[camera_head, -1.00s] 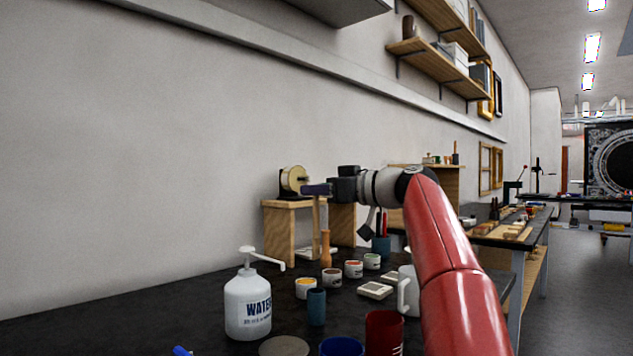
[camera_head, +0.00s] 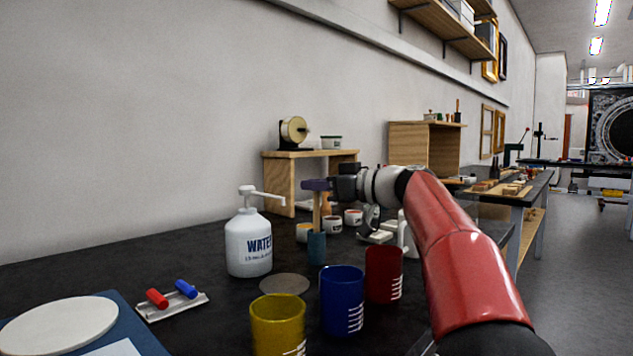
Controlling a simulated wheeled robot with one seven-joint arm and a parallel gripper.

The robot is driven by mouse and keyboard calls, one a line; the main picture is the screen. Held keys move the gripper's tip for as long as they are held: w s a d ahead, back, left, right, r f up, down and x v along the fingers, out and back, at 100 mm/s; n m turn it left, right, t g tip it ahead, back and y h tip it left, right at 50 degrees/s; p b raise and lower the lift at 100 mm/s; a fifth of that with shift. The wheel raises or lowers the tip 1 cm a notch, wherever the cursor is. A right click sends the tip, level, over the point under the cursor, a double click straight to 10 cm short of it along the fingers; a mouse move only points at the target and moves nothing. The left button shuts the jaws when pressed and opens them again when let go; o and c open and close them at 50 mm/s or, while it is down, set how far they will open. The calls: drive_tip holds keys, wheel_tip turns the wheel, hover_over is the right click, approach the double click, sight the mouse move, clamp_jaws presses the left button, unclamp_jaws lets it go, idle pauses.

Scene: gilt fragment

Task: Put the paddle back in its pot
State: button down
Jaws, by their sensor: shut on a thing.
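My gripper (camera_head: 317,185) is shut on the upper end of the paddle (camera_head: 317,210), a pale wooden stick that hangs upright below the fingers. The pot (camera_head: 316,248) is a small teal cup on the black bench, directly under the paddle in the head view. The paddle's lower end meets the pot's rim in the picture. I cannot tell whether its tip is inside the mouth or behind it.
A white water pump bottle (camera_head: 248,245) stands left of the pot. Yellow (camera_head: 277,325), blue (camera_head: 342,300) and red (camera_head: 383,275) cups stand in front. Small paint tubs (camera_head: 353,217) and a wooden stand (camera_head: 278,180) are behind. Bare bench lies left of the bottle.

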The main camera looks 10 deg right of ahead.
drive_tip(key=shift+f, duration=0.5)
drive_tip(key=c, duration=1.4)
unclamp_jaws()
drive_tip(key=b+v, duration=0.4)
drive_tip(key=v, duration=0.6)
drive_tip(key=shift+f+b, duration=0.2)
drive_tip(key=shift+b, duration=0.1)
